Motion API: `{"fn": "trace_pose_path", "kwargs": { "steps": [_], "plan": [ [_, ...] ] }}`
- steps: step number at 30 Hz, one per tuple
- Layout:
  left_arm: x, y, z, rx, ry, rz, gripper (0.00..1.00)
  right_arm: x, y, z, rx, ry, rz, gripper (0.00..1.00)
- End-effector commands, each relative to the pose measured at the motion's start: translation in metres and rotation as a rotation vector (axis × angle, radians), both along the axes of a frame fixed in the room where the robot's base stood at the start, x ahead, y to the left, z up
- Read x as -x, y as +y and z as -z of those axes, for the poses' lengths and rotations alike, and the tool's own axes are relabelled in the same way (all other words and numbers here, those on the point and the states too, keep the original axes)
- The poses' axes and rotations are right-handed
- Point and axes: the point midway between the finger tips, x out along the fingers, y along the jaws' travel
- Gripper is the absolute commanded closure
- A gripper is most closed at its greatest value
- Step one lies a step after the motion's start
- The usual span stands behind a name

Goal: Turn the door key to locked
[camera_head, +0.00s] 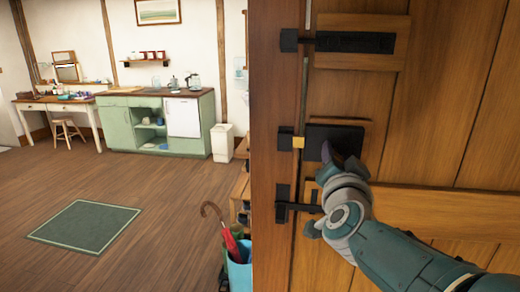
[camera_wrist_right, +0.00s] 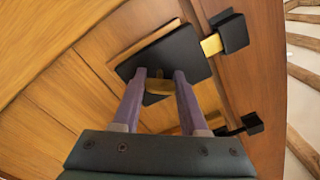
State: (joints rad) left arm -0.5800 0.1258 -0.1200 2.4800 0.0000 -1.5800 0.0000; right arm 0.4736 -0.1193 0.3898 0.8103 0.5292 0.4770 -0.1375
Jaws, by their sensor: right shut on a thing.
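The wooden door (camera_head: 440,90) fills the right of the head view. A black box lock (camera_head: 318,133) is mounted on it, and a brass bolt (camera_head: 298,142) spans the gap between the lock and a black keeper on the frame. My right gripper (camera_head: 334,160) is at the lock face, its fingertips partly hidden by the wrist. In the wrist view, its two purple fingers (camera_wrist_right: 160,76) are shut on the brass key (camera_wrist_right: 147,89) at the lock plate (camera_wrist_right: 180,55). The bolt (camera_wrist_right: 211,45) shows there too, reaching the keeper (camera_wrist_right: 230,33). My left gripper is not in view.
A black latch handle (camera_head: 300,207) is below the lock, and a black bar bolt (camera_head: 350,42) is above it. Left of the door frame stand a blue umbrella bin (camera_head: 240,272) and a wooden shelf. The floor around the green rug (camera_head: 85,226) is open.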

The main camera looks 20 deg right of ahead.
Motion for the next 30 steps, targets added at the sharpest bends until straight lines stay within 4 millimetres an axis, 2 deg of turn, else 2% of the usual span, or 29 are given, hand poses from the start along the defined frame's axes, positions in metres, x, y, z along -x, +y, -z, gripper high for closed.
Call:
{"fn": "trace_pose_path", "kwargs": {
  "steps": [16, 30],
  "plan": [
    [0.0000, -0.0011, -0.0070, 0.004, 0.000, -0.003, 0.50, -0.0002, -0.0001, -0.0007, 0.398, 0.241, 0.000, 1.00],
    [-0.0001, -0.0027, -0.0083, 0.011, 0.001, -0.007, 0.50, 0.0001, -0.0002, -0.0003, 0.541, 0.329, 0.000, 1.00]
  ]
}}
